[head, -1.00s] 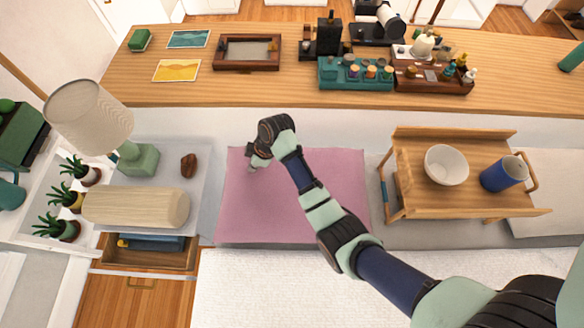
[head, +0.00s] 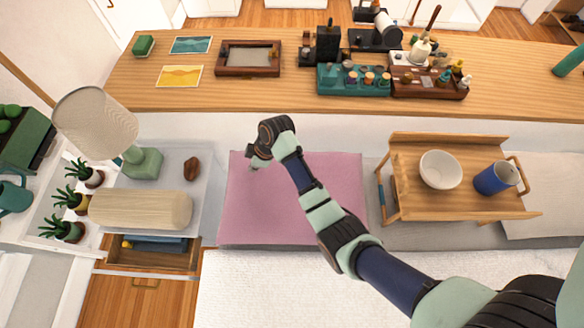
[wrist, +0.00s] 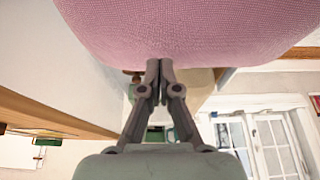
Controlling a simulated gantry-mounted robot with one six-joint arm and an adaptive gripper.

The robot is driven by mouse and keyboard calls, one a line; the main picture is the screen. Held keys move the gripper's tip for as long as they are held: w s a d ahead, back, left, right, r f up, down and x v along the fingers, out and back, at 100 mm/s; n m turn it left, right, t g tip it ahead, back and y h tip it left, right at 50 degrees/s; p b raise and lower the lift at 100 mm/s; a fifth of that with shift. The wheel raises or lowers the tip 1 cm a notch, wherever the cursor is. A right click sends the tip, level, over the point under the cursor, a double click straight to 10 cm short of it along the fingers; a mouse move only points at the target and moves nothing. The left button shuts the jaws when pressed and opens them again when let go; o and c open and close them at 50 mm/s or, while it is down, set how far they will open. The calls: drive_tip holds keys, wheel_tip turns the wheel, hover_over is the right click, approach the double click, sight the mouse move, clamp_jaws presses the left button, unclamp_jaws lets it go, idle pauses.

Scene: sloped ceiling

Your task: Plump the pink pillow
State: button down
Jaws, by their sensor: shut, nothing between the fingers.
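The pink pillow (head: 300,215) lies flat on the bed in the middle of the head view. My gripper (head: 254,166) is at its upper left part, close to the pillow's far edge. In the wrist view the pink pillow (wrist: 190,30) fills the top of the picture. My gripper (wrist: 160,66) shows there with both fingers together and nothing between them. The fingertips meet the pillow's lower edge in that view; whether they press into it I cannot tell.
A wooden tray table (head: 410,205) with a white bowl (head: 441,170) and a blue mug (head: 496,178) stands right of the pillow. A nightstand with a lamp (head: 95,122) is at left. A long wooden shelf (head: 230,97) runs behind.

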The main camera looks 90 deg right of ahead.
sight(252, 175)
drive_tip(key=shift+f+b, duration=0.1)
drive_tip(key=shift+b, duration=0.2)
idle(0.4)
drive_tip(key=shift+f+b, duration=0.95)
drive_tip(key=shift+f, duration=0.55)
wheel_tip(252, 175, up, 4)
drive_tip(key=p, duration=0.4)
drive_tip(key=shift+f, duration=0.25)
drive_tip(key=shift+f+b, duration=0.2)
drive_tip(key=shift+b, duration=0.1)
drive_tip(key=shift+f+b, duration=1.1)
drive_tip(key=shift+f, duration=0.55)
